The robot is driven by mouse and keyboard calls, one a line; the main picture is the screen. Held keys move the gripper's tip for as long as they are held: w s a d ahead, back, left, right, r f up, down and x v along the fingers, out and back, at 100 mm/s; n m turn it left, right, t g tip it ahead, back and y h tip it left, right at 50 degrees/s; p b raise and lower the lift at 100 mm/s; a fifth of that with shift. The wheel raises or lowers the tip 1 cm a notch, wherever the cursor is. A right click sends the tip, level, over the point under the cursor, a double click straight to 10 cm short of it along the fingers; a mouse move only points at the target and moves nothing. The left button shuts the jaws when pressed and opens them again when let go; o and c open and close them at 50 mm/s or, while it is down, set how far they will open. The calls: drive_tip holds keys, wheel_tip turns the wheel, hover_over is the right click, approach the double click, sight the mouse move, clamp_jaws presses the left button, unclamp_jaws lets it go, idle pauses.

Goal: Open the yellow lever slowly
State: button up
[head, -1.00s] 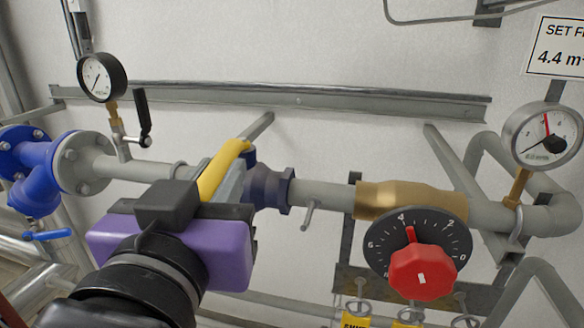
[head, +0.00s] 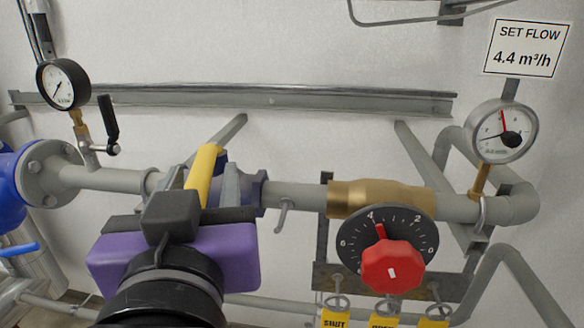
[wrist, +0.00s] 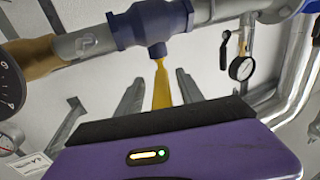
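The yellow lever (head: 203,175) is on a dark blue valve (head: 248,189) in the grey pipe. It points from the valve toward my gripper, and its near end is hidden behind the gripper's dark block in the head view. My gripper (head: 211,172) has a purple body and two grey fingers, one on each side of the lever. In the wrist view the yellow lever (wrist: 161,85) stands between the fingers with a visible gap on both sides. The gripper (wrist: 157,88) looks open there, around the lever but not closed on it. The blue valve (wrist: 152,22) shows above it.
A red knob (head: 393,264) on a black dial and a brass fitting (head: 381,199) are to the right. Gauges stand at left (head: 62,84) and right (head: 503,131). A black-handled small valve (head: 108,124) is left of the lever. A sign (head: 525,48) reads "SET FLOW 4.4 m³/h".

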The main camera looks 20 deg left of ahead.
sight(204, 171)
idle(0.4)
wheel_tip(204, 171, up, 20)
drive_tip(key=b, duration=0.1)
drive_tip(key=shift+d+r, duration=0.15)
drive_tip(key=shift+d, duration=0.15)
idle(0.6)
